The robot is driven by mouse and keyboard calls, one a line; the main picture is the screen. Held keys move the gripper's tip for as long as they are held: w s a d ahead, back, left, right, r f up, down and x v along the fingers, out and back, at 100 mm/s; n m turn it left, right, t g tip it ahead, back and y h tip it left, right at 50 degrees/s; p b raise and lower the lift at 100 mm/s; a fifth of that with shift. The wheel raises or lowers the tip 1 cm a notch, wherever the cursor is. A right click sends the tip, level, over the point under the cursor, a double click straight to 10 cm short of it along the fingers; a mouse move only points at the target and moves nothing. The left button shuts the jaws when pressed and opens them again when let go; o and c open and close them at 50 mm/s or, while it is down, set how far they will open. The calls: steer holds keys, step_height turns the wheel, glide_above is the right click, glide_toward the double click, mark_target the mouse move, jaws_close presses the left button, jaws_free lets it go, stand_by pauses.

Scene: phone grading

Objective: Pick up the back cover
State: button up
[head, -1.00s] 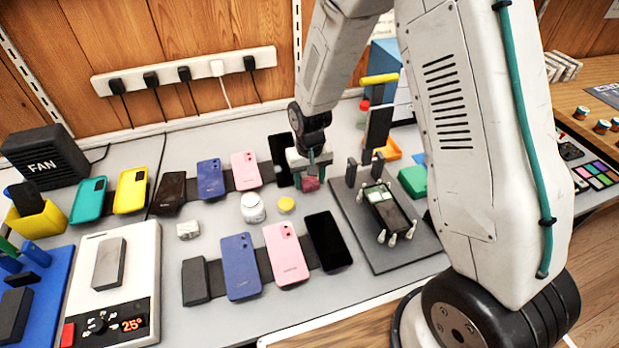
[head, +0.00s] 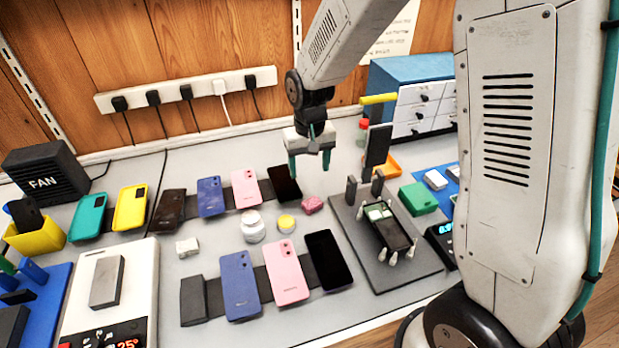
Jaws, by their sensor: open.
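My gripper (head: 310,163) has teal fingers and is open and empty. It hangs above the table, beyond a small pink block (head: 312,205) and near a dark phone panel (head: 284,183). Blue panels (head: 211,197) (head: 240,285) and pink panels (head: 245,188) (head: 287,272), with camera marks, lie in two rows; they look like phone backs. I cannot tell which one is the back cover. An opened phone (head: 388,228) sits in a holder on a dark mat (head: 360,262), with a black panel (head: 378,145) upright behind it.
A white jar (head: 253,228) and a yellow-lidded tin (head: 287,223) stand between the rows. Teal (head: 89,217) and yellow (head: 130,208) cases lie left. A green block (head: 418,198) and a drawer cabinet (head: 420,95) stand right. My arm hides part of the right side.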

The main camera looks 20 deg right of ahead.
steer(key=s+d+r, duration=0.3)
steer(key=s+r, duration=0.6)
steer(key=s+d+r+t, duration=0.1)
steer(key=s+d+r, duration=0.2)
steer(key=s+r, duration=0.6)
steer(key=shift+s+d+r, duration=0.2)
steer(key=shift+s, duration=0.25)
steer(key=shift+o, duration=0.3)
steer(key=s+d+r, duration=0.1)
steer(key=s, duration=0.8)
steer(key=shift+d+r, duration=0.15)
steer(key=shift+r, duration=0.15)
steer(key=o, duration=0.4)
steer(key=shift+s, duration=0.3)
